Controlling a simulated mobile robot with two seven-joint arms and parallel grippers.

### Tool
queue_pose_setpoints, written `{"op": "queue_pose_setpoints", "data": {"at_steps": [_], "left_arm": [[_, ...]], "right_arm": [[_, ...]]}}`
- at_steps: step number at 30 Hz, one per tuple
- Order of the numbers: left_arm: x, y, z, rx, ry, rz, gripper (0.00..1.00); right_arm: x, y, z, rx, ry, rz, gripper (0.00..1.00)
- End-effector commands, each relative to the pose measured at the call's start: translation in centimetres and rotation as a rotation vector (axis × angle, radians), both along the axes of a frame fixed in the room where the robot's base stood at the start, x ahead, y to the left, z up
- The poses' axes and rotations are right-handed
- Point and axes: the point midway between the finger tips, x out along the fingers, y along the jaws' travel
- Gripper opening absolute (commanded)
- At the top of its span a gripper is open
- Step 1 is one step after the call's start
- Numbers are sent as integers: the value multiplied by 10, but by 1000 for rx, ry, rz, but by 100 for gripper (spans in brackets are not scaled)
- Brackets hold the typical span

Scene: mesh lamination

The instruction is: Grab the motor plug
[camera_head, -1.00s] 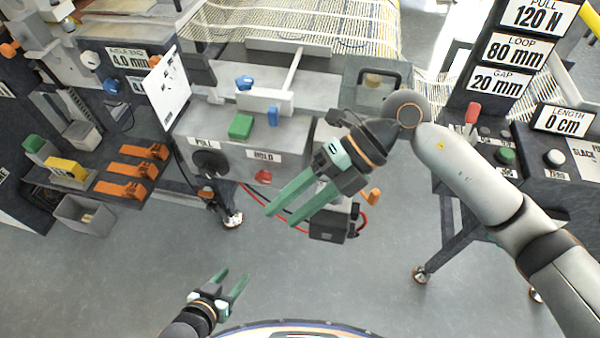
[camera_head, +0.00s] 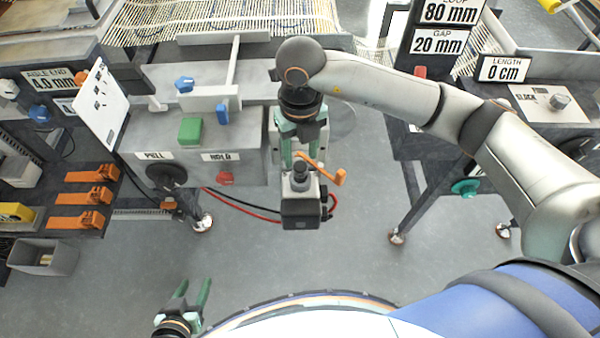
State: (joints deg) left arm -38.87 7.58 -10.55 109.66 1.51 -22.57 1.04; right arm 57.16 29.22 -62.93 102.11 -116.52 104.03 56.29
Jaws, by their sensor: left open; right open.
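A black motor box (camera_head: 303,212) hangs at the front of the bench, with red and black cables at its sides. A dark round plug-like piece (camera_head: 299,177) stands up from its top; I take it for the motor plug. My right gripper (camera_head: 299,160) points down just above this piece. Its green fingers are apart, and I cannot tell whether they touch it. An orange crank handle (camera_head: 328,172) is close to the right finger. My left gripper (camera_head: 193,287) is open and empty over the floor at the lower left, far from the box.
Orange clamps (camera_head: 84,195) lie at the left. The right console (camera_head: 540,105) has signs. Floor below is clear.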

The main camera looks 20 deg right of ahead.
Motion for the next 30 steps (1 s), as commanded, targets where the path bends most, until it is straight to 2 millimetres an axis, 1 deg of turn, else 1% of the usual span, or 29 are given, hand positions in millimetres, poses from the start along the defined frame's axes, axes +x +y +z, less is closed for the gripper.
{"op": "queue_pose_setpoints", "data": {"at_steps": [2,6,10,13,19,30], "left_arm": [[0,0,3,0,0,0,52],[0,0,9,0,0,0,52],[0,0,9,0,0,0,52],[0,0,9,-1,0,1,52],[0,0,9,-1,1,1,52],[0,0,9,-1,1,1,52]], "right_arm": [[-1,-1,-8,-1,4,-1,52],[-1,-1,-29,-2,6,-1,52],[0,-1,-46,0,4,0,52],[0,-1,-51,0,2,0,52],[0,-1,-52,0,1,1,52],[0,0,-51,0,1,1,10]]}}
